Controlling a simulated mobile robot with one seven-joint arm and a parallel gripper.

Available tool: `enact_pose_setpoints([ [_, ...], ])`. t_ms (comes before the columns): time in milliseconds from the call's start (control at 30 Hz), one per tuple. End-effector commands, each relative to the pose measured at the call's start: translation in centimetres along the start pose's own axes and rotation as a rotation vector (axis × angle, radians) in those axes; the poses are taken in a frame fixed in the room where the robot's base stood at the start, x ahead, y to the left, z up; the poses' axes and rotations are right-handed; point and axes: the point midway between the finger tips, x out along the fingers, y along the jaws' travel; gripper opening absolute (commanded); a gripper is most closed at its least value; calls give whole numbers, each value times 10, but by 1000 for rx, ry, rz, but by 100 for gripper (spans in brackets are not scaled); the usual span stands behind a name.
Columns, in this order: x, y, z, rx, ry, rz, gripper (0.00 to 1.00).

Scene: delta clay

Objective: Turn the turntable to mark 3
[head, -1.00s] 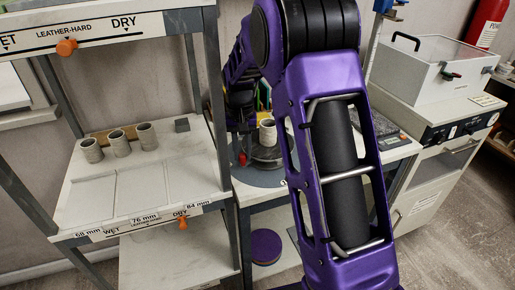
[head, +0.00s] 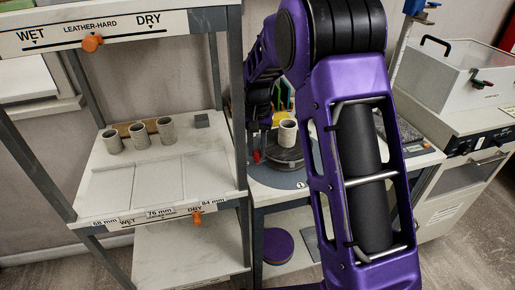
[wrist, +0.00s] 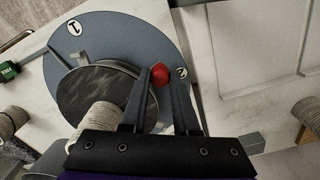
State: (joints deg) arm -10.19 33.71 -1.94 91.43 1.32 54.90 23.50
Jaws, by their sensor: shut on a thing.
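The turntable has a dark round top (wrist: 88,92) on a wide grey-blue base disc (wrist: 125,35). In the head view its top (head: 285,165) is partly hidden by my arm. A red knob (wrist: 160,74) sits by the top's rim; it also shows in the head view (head: 257,156). My gripper (wrist: 160,78) is shut on the knob, one finger each side. Mark 1 (wrist: 75,27) is on the disc away from the knob. Another mark (wrist: 182,72), apparently a 2, is just beside the knob. Mark 3 is not visible. A clay cylinder (head: 287,132) stands on the top.
A clear-lidded box (head: 465,75) stands on a cabinet at the right. A purple disc (head: 278,246) lies below the turntable's table.

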Motion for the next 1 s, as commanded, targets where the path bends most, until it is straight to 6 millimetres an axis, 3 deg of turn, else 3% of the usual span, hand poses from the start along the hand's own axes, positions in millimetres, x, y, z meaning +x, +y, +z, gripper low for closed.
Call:
enact_pose_setpoints([
  [33, 0, 0, 0, 0, 1, 0, 32],
  [200, 0, 0, 0, 0, 1, 0, 59],
  [567, -6, 0, 0, -1, 2, -1, 59],
  [767, -41, 0, -1, -1, 5, -2, 59],
  [1000, -101, 0, -1, 0, 5, -2, 59],
])
